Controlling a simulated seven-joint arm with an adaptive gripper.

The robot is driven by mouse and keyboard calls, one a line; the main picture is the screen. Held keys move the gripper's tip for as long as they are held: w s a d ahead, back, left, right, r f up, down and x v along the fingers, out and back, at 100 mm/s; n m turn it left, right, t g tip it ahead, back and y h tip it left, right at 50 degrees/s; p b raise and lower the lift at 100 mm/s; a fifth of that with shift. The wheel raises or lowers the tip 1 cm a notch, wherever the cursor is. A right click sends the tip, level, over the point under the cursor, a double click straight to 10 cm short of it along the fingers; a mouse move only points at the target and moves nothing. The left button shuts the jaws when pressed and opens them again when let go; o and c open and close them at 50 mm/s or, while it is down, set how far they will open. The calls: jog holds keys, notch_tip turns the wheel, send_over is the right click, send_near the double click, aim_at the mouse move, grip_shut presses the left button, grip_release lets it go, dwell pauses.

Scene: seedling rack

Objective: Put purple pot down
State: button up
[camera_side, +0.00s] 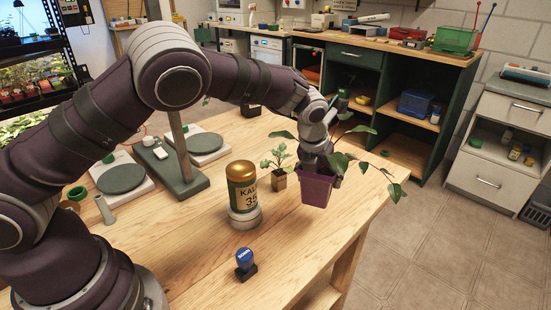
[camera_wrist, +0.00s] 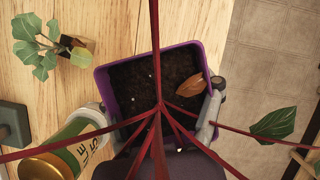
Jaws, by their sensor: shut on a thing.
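The purple pot (camera_side: 317,189) holds dark soil and a leafy plant with red stems. In the side view it is upright over the right part of the wooden table; whether its base touches the wood I cannot tell. My gripper (camera_side: 322,158) is shut on it from above, partly hidden by leaves. In the wrist view the pot's purple rim (camera_wrist: 102,80) shows, with my gripper's fingers (camera_wrist: 160,112) on either side of it. Red stems cross the wrist view and hide part of the soil.
A small seedling pot (camera_side: 279,179) stands just left of the purple pot. A gold-topped jar (camera_side: 242,187) stands on a round grey base, and a blue stamp (camera_side: 246,262) is nearer the front. The table's right edge (camera_side: 370,215) is close, with floor beyond.

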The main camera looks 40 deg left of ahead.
aim_at(317, 199)
notch_tip(317, 199, down, 5)
jog(key=shift+f, duration=0.1)
jog(key=o, duration=1.3)
jog(key=shift+f, duration=0.1)
